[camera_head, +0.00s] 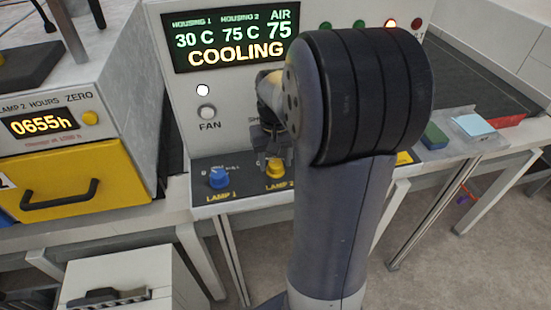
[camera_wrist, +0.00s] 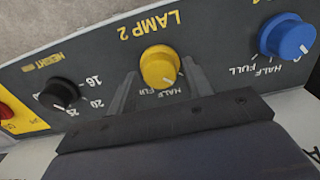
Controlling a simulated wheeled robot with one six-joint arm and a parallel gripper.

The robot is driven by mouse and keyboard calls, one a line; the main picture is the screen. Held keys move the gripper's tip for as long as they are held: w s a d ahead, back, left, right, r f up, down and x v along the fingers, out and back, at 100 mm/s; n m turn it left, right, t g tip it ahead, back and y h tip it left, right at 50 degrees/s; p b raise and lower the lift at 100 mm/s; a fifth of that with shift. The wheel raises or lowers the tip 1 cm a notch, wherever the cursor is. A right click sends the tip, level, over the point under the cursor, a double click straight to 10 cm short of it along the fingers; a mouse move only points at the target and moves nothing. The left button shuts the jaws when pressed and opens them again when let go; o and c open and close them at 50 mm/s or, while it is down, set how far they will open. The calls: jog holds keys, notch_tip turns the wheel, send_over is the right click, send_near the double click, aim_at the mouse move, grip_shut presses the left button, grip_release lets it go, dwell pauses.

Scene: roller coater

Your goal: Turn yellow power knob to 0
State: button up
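The yellow knob (camera_head: 275,169) sits on the dark control panel above the label LAMP 2. In the wrist view the yellow knob (camera_wrist: 159,66) appears upside down, with its white mark towards the lettering HALF and FULL. A 0 mark beside it cannot be made out. My gripper (camera_head: 272,160) is at the knob, coming from above and behind in the head view. In the wrist view my gripper (camera_wrist: 158,72) has its two fingers apart, one on each side of the knob. Whether they touch it cannot be told.
A blue LAMP 1 knob (camera_head: 218,178) stands left of the yellow one. A black HEIGHT knob (camera_wrist: 60,94) is on the other side. The display (camera_head: 230,38) reads COOLING. My arm hides the panel's right part in the head view.

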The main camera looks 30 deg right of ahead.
aim_at(275, 163)
jog(key=shift+o, duration=0.8)
notch_tip(275, 163, up, 11)
jog(key=shift+b, duration=0.35)
jog(key=shift+f, duration=0.25)
notch_tip(275, 163, down, 11)
jog(key=shift+r+p, duration=0.15)
jog(key=shift+p, duration=0.2)
jog(key=shift+m, duration=0.3)
jog(key=shift+r, duration=0.15)
